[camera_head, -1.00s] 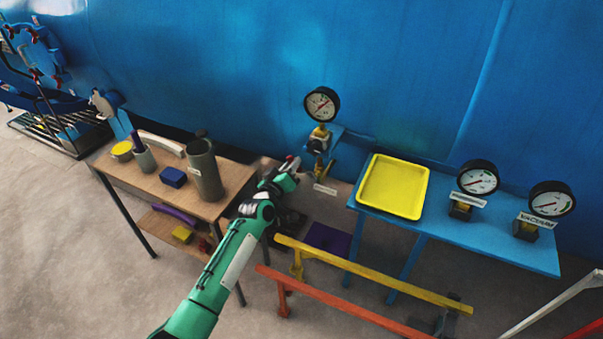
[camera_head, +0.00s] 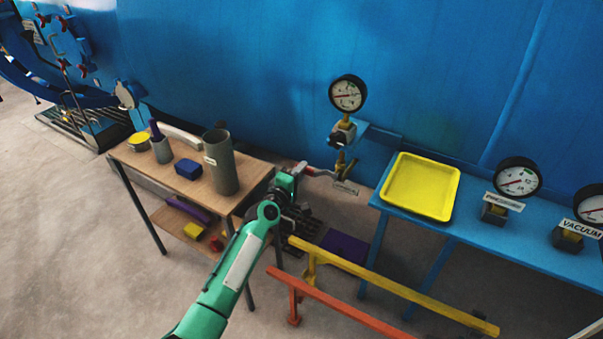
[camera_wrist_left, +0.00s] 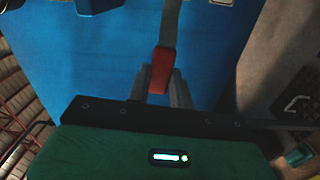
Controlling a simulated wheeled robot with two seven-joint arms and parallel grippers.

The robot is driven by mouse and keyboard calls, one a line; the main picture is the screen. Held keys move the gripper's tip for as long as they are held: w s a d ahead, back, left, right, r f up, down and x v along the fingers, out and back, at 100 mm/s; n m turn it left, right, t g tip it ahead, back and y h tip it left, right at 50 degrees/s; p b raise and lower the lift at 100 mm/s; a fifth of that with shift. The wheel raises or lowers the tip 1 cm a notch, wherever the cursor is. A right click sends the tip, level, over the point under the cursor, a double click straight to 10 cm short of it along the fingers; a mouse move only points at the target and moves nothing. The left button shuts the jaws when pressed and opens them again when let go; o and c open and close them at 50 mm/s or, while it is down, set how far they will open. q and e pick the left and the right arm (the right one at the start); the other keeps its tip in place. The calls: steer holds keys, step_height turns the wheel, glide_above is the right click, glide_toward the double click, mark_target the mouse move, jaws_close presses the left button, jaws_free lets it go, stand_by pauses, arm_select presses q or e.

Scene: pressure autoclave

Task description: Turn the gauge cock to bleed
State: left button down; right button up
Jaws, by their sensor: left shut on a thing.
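The gauge with a round white dial (camera_head: 347,93) stands on a brass fitting against the blue vessel. Below it is the gauge cock (camera_head: 343,168), with a grey lever (camera_head: 320,173) reaching left. My left gripper (camera_head: 298,170) is at the lever's outer end, below and left of the dial. In the left wrist view the gripper (camera_wrist_left: 157,92) is shut on the lever's red grip (camera_wrist_left: 162,70), and the grey lever stem (camera_wrist_left: 170,22) runs away from it. A small tag (camera_head: 345,187) hangs below the cock; its writing is unreadable. My right gripper is out of view.
A wooden table (camera_head: 255,172) with a grey cylinder (camera_head: 221,163) stands to the left. A blue bench (camera_head: 475,233) with a yellow tray (camera_head: 421,187) and two labelled gauges stands right. Yellow (camera_head: 390,285) and orange (camera_head: 340,311) rails cross in front.

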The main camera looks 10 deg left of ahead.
arm_select(q)
steer(key=shift+f+n, duration=0.45)
steer(key=shift+n, duration=0.05)
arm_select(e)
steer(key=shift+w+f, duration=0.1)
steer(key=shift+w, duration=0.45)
arm_select(q)
steer(key=c, duration=1.2)
jaws_free()
steer(key=shift+c, duration=0.2)
steer(key=v, duration=1.4)
steer(key=shift+b, duration=0.3)
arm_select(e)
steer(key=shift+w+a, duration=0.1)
